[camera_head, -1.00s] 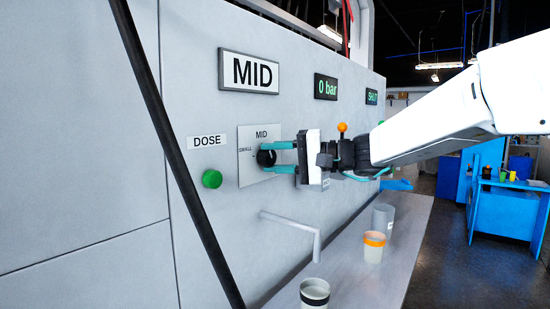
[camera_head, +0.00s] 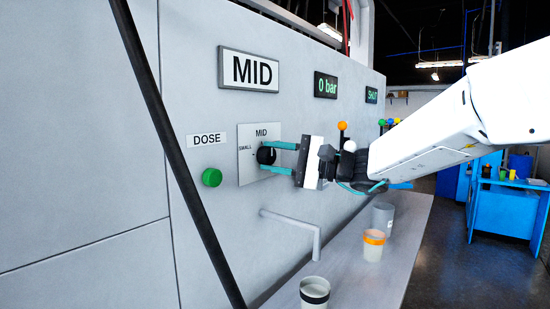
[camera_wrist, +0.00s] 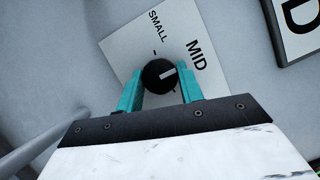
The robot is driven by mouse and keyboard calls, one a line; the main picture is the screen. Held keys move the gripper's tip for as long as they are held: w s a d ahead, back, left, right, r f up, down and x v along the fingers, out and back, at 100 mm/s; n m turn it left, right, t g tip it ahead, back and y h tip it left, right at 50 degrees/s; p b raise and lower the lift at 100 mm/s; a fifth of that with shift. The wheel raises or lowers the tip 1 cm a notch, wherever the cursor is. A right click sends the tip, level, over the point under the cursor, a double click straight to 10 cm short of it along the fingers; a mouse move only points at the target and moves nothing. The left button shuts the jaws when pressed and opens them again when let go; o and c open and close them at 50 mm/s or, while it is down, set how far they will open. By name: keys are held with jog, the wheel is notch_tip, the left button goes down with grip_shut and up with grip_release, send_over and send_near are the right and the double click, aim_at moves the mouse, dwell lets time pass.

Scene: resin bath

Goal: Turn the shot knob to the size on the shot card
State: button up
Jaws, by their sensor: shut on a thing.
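The shot card (camera_head: 248,69) is a framed sign reading MID, high on the grey panel. The shot knob (camera_head: 265,155) is a round black knob on a white plate (camera_head: 246,177) marked SMALL and MID, below the card. In the wrist view the knob (camera_wrist: 153,84) has a white pointer line directed roughly towards the MID mark. My gripper (camera_head: 272,156) has its two teal fingers shut on the knob, one on each side. The fingers (camera_wrist: 162,90) also show in the wrist view. Any mark on the plate's far side is hidden.
A green button (camera_head: 212,178) under a DOSE label is left of the plate. A bent spout (camera_head: 300,228) sticks out below, over a shelf with a black-banded cup (camera_head: 314,293), an orange-banded cup (camera_head: 374,246) and a grey cup (camera_head: 383,217). A dark pole (camera_head: 180,160) crosses the left.

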jog(key=o, duration=1)
jog(key=v, duration=0.7)
jog(key=shift+s+d, duration=0.15)
jog(key=shift+d, duration=0.25)
